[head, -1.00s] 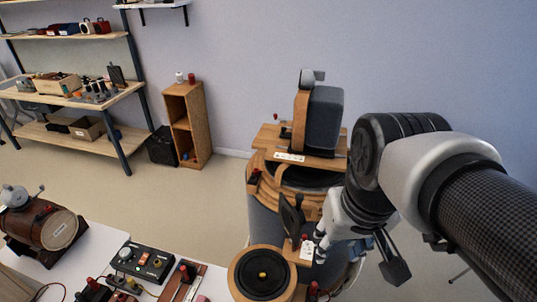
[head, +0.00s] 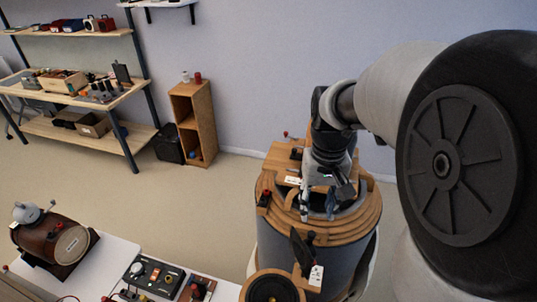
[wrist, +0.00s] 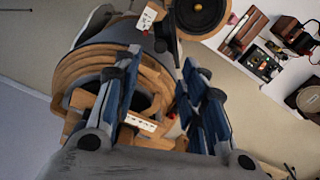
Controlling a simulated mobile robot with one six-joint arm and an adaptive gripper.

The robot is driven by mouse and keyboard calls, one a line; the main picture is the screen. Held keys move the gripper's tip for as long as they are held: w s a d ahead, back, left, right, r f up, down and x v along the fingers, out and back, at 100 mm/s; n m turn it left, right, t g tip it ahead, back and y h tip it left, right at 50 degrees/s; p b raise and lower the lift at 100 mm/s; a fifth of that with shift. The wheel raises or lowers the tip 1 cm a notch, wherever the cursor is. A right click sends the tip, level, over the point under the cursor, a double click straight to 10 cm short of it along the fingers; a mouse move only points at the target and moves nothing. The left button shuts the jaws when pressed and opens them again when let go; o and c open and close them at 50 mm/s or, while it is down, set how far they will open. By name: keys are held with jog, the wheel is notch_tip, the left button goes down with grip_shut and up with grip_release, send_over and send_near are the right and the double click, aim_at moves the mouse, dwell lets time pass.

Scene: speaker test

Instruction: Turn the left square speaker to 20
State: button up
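My gripper (head: 318,212) is open and empty, pointing down over the opening at the top of a large grey drum with wooden rings (head: 345,235). In the wrist view its blue-grey fingers (wrist: 160,60) stand wide apart, with the wooden rings and a white label plate (wrist: 140,120) below and between them. The label plate also shows in the head view (head: 292,180), on a wooden board behind the gripper. The grey boxy unit seen earlier on that board is hidden behind my arm. I cannot make out which part is the left square speaker, or any scale reading.
A round black speaker cone in a wooden ring (head: 272,290) stands at the drum's front, near a dark tilted panel (head: 301,248). A white table (head: 110,262) holds a control box (head: 155,275) and a brown barrel device (head: 52,240).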

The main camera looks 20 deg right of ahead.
aim_at(312, 233)
notch_tip(312, 233, down, 10)
jog(key=shift+r+b, duration=0.15)
jog(key=shift+b, duration=0.35)
jog(key=shift+c, duration=0.3)
grip_shut()
